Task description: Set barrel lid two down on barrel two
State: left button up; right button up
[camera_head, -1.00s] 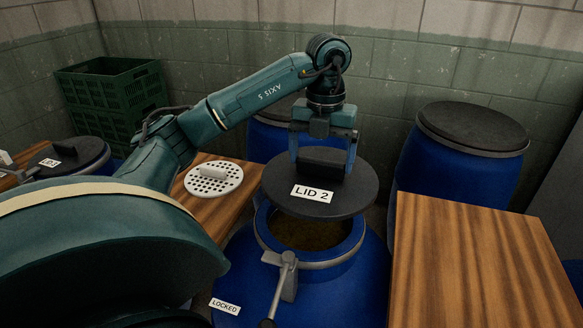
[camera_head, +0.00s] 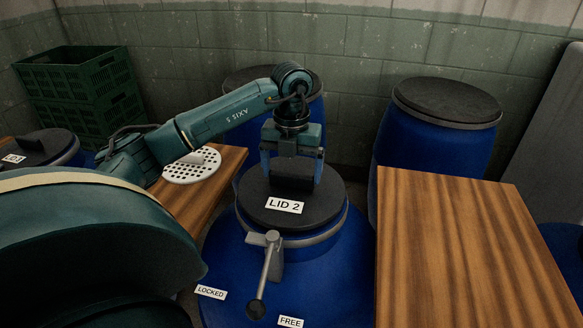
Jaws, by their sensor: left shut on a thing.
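The black lid marked LID 2 (camera_head: 255,208) lies level over the mouth of the blue barrel (camera_head: 335,262) in front of me and covers its opening. It appears to rest within the grey rim ring (camera_head: 322,238). My left gripper (camera_head: 292,180) comes from above and is shut on the lid's raised black handle block. A grey lever with a dark knob (camera_head: 267,272) sits at the barrel's front, between the LOCKED label (camera_head: 210,292) and the FREE label (camera_head: 290,322). My right gripper is out of view.
A wooden top (camera_head: 450,235) stands close at right. A white perforated disc (camera_head: 192,166) lies on a wooden surface at left. Closed blue barrels stand behind, one at right (camera_head: 435,150). Green crates (camera_head: 85,90) are stacked at back left.

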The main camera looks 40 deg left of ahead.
aim_at(291, 173)
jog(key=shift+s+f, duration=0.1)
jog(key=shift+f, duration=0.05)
pick_arm(q)
jog(key=shift+f+b, duration=0.35)
jog(key=shift+f, duration=0.25)
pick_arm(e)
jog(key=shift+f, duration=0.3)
pick_arm(q)
jog(key=o, duration=1.3)
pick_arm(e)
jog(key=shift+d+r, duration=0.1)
pick_arm(q)
jog(key=shift+r, duration=0.1)
jog(key=shift+r+p, duration=0.3)
notch_tip(291, 173, up, 12)
jog(key=p, duration=0.2)
jog(key=shift+r, duration=0.25)
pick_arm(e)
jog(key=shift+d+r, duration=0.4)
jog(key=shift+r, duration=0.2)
